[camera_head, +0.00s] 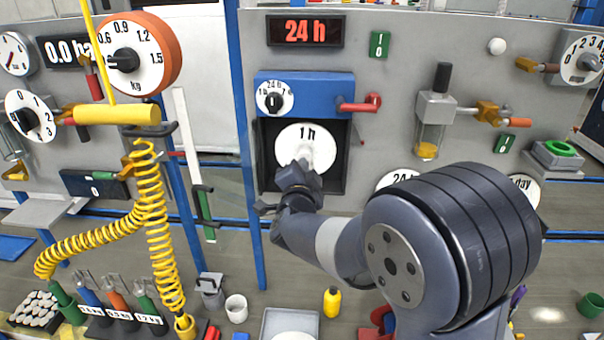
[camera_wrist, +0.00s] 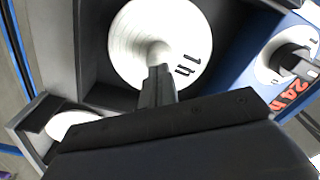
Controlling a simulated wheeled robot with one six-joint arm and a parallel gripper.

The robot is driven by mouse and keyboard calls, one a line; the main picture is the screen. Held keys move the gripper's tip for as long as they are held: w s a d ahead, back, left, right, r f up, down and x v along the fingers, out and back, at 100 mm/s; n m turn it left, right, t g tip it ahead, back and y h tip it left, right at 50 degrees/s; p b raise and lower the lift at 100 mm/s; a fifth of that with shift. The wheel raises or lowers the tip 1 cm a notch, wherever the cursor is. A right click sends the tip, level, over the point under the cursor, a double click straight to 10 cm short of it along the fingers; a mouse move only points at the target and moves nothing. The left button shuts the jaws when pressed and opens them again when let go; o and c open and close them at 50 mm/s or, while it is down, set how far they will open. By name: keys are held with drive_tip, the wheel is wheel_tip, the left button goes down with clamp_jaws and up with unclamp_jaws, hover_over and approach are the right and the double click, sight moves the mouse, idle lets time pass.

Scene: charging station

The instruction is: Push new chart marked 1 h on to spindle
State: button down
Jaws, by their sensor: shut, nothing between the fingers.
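The white round chart marked 1 h (camera_head: 291,138) is in the dark recess of the recorder box (camera_head: 338,185), below its blue top panel (camera_head: 326,92). It also shows in the wrist view (camera_wrist: 128,45), with its face toward me. My gripper (camera_head: 300,172) is in front of the chart's lower middle. In the wrist view its shut fingers (camera_wrist: 157,72) point at the pale hub at the chart's centre, with nothing held between them. Whether the fingertips touch the hub I cannot tell. The spindle itself is hard to make out behind the fingers.
A red 24 h display (camera_head: 306,31) is above. Charts marked 24 (camera_head: 396,179) and day (camera_head: 524,188) are at the lower right, partly behind my arm.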

drive_tip(key=shift+w, duration=0.45)
drive_tip(key=shift+w, duration=0.8)
drive_tip(key=s+b, duration=0.3)
drive_tip(key=s, duration=1)
drive_tip(key=shift+s+a, duration=0.2)
drive_tip(key=shift+s, duration=0.1)
idle(0.3)
drive_tip(key=w+p, duration=0.2)
drive_tip(key=w, duration=1.1)
drive_tip(key=shift+w+d+p, duration=0.15)
drive_tip(key=shift+d+p, duration=0.05)
drive_tip(key=shift+p, duration=0.15)
